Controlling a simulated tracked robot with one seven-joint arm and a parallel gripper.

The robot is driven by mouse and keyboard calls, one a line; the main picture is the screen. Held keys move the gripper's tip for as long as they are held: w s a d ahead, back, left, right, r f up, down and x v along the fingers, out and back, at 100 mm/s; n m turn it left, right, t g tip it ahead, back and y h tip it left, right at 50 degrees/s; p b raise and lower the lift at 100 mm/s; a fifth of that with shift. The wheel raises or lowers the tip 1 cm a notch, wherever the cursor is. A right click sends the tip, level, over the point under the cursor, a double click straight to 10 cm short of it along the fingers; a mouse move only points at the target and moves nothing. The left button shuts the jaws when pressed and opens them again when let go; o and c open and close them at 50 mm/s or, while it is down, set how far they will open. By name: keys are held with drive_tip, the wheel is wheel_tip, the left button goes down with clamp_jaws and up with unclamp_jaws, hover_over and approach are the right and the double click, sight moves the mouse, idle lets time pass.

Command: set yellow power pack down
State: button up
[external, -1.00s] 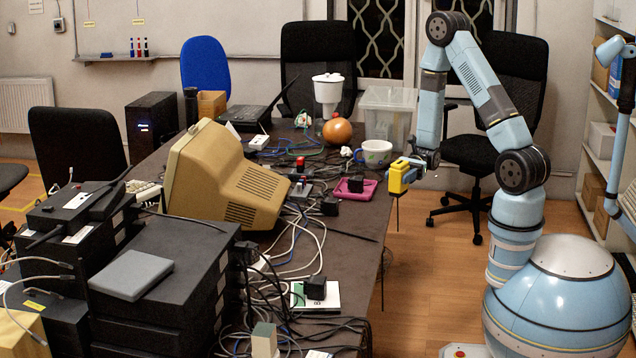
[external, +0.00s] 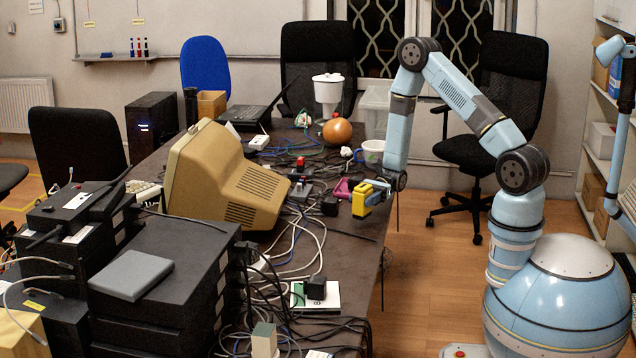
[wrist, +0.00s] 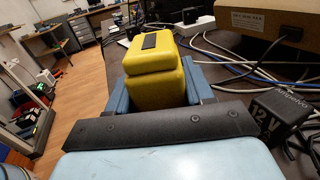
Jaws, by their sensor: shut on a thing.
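The yellow power pack (external: 362,200) is held in my gripper (external: 375,190), over the right edge area of the dark table (external: 345,255). In the wrist view the yellow power pack (wrist: 155,75) sits between the two blue-grey fingers of my gripper (wrist: 160,95), which press on its sides. A dark patch shows on its top. I cannot tell from the views whether its underside touches the table.
A pink tray (external: 343,188) lies just behind the pack, partly hidden. A white mug (external: 371,152) and an orange ball-shaped object (external: 337,131) stand farther back. Cables and a black adapter (external: 330,206) lie to the left. The table strip in front is fairly clear.

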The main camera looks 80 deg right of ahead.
sight(358, 211)
drive_tip(key=shift+f, duration=1.4)
drive_tip(key=shift+f, duration=0.1)
drive_tip(key=o, duration=1.3)
drive_tip(key=shift+o, duration=0.2)
